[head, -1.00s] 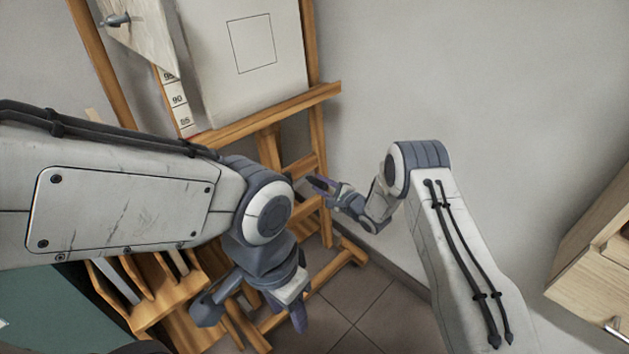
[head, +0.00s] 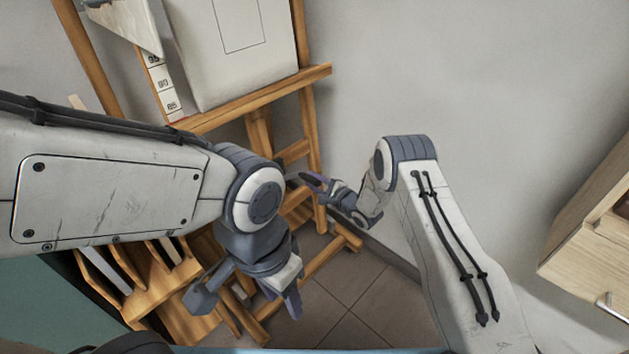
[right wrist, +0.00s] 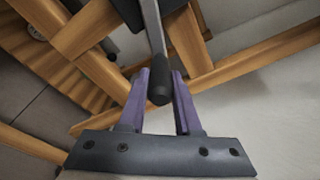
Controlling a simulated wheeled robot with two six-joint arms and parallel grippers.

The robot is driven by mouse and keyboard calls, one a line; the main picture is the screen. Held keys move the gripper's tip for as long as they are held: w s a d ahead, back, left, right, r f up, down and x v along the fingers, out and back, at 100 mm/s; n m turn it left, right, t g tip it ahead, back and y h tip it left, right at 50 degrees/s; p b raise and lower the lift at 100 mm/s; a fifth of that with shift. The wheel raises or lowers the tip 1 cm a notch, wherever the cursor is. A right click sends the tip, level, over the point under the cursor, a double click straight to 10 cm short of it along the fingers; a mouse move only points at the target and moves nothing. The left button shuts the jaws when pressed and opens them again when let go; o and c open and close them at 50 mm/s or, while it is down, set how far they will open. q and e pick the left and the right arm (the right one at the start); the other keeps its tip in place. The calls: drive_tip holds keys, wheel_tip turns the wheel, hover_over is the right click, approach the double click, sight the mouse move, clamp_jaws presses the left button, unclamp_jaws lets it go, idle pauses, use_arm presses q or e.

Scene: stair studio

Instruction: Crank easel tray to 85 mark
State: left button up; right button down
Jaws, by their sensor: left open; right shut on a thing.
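The wooden easel carries a light canvas (head: 235,50) on its wooden tray (head: 265,99). A white scale strip (head: 162,83) left of the canvas shows 90 and 85, with a partly cut label above. The 85 label sits just above the tray's left end; the exact reading is too small to tell. My right gripper (head: 308,182) is at the easel's lower part. In the right wrist view its purple fingers are shut on the dark crank handle (right wrist: 160,88), at the end of a grey crank arm (right wrist: 152,28). My left gripper (head: 290,303) hangs open and empty, low in front of the easel.
A wooden rack (head: 150,285) stands at lower left, beside a green surface (head: 35,300). A wooden cabinet (head: 590,250) is at the right edge. A grey wall (head: 480,80) is behind; tiled floor (head: 340,300) shows below.

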drive_tip(key=shift+s+a+f, duration=0.1)
drive_tip(key=shift+s+a, duration=0.15)
drive_tip(key=shift+a, duration=0.05)
drive_tip(key=c, duration=0.7)
unclamp_jaws()
drive_tip(key=shift+o, duration=0.5)
drive_tip(key=shift+w+d, duration=0.1)
drive_tip(key=shift+w, duration=0.05)
drive_tip(key=shift+d+r, duration=0.2)
drive_tip(key=p+v, duration=0.2)
drive_tip(key=v, duration=0.8)
